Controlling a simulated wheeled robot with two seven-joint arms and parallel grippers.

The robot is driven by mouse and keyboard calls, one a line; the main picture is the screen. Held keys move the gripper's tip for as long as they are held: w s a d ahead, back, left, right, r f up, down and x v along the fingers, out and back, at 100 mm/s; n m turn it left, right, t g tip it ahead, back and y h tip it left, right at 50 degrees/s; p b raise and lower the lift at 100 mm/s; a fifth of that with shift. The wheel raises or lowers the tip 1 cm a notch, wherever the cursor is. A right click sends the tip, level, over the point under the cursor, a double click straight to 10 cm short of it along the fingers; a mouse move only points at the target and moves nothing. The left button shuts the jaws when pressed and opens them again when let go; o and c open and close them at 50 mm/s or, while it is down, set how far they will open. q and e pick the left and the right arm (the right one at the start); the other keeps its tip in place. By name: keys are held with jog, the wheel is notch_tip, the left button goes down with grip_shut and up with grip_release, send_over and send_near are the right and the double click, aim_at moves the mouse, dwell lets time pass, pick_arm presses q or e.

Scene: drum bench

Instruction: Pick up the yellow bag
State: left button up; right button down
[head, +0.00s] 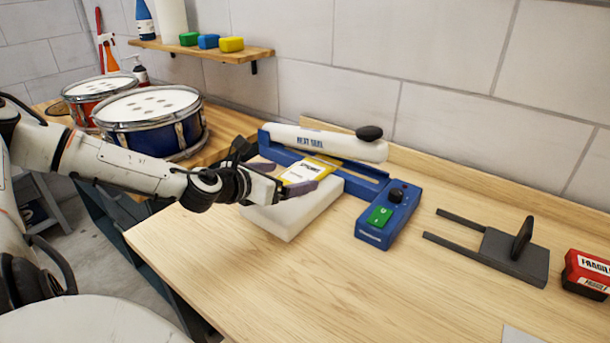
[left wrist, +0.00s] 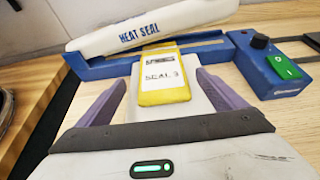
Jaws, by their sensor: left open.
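The yellow bag (head: 304,170) with a white label lies on a white block, with its far end at the blue heat sealer (head: 393,215). In the left wrist view the yellow bag (left wrist: 164,96) sits between my two purple fingers, with a gap on each side. My left gripper (head: 291,180) is open around the bag, its fingers low beside it. The left gripper (left wrist: 165,100) also shows from behind in the wrist view. The sealer's white upper arm (head: 330,141) is raised over its blue base. My right gripper is not in view.
The white block (head: 290,213) stands on the wooden bench under the bag. A dark forked plate (head: 515,257) and a red box (head: 587,274) lie to the right. Drums (head: 150,118) stand at the left. The bench front is clear.

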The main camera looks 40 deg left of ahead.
aim_at(305, 171)
pick_arm(q)
jog(key=shift+w+f+p, duration=0.2)
jog(key=shift+w+p, duration=0.1)
jog(key=shift+w, duration=1.25)
jog(key=shift+w+a+f, duration=0.1)
jog(key=shift+w+a, duration=0.05)
jog(key=shift+w, duration=0.2)
jog(key=shift+w+f+p, duration=0.3)
jog(key=shift+w+f, duration=0.1)
jog(key=shift+w, duration=0.15)
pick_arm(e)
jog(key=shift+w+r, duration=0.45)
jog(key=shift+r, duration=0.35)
pick_arm(q)
jog(key=shift+c, duration=1.1)
jog(key=c, duration=0.9)
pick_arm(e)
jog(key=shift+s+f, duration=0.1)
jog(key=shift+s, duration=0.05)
pick_arm(q)
jog(key=shift+r, duration=0.1)
jog(key=shift+c, duration=0.2)
